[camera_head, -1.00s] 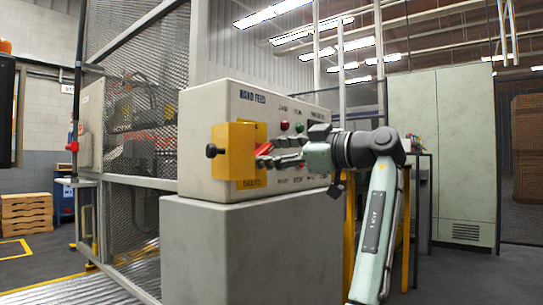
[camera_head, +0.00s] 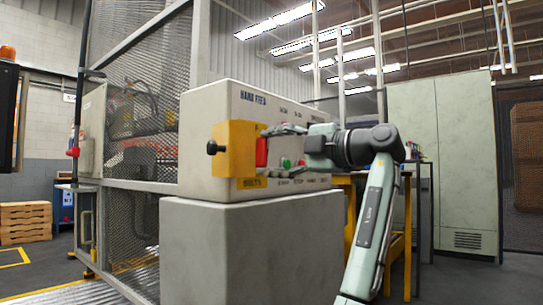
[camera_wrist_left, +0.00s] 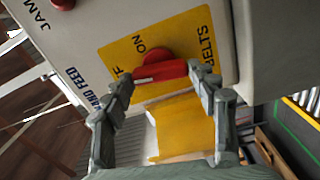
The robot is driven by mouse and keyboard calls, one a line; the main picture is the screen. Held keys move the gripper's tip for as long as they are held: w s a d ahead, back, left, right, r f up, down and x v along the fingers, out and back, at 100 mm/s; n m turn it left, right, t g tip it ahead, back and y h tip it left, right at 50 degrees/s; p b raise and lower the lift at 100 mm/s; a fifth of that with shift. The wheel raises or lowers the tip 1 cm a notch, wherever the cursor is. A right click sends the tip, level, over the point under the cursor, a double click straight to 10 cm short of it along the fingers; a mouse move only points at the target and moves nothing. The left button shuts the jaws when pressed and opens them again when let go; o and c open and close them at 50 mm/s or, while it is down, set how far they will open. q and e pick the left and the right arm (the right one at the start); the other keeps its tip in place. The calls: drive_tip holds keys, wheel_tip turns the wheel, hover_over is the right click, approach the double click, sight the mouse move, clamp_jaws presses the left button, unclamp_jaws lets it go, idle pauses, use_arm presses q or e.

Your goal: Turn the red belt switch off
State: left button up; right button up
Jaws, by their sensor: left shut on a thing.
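The red belt switch (camera_head: 262,152) sits on the yellow plate (camera_head: 238,148) at the front of the hand feed box. Its red handle (camera_wrist_left: 160,71) shows in the left wrist view, with part of an OFF mark, ON and BELTS printed around it. My left gripper (camera_head: 284,151) reaches it from the right, one finger above and one below. In the left wrist view, my left gripper (camera_wrist_left: 163,84) is shut on the handle's two ends. The handle stands about upright in the head view. I cannot tell which mark it points to. My right gripper is out of view.
The grey hand feed box (camera_head: 220,98) rests on a grey pedestal (camera_head: 245,245). A black knob (camera_head: 212,147) sticks out left of the yellow plate. A green button (camera_head: 285,162) shows between my fingers. A mesh fence (camera_head: 130,225) stands to the left, a pale cabinet (camera_head: 440,160) behind right.

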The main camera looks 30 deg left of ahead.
use_arm(q)
drive_tip(key=shift+n, duration=0.8)
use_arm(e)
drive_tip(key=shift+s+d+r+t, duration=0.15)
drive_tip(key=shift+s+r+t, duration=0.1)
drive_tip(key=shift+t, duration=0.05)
use_arm(q)
drive_tip(key=o, duration=1.2)
drive_tip(key=shift+c, duration=0.2)
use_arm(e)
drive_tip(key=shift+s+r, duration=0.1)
use_arm(q)
drive_tip(key=d, duration=1.2)
drive_tip(key=shift+s, duration=0.45)
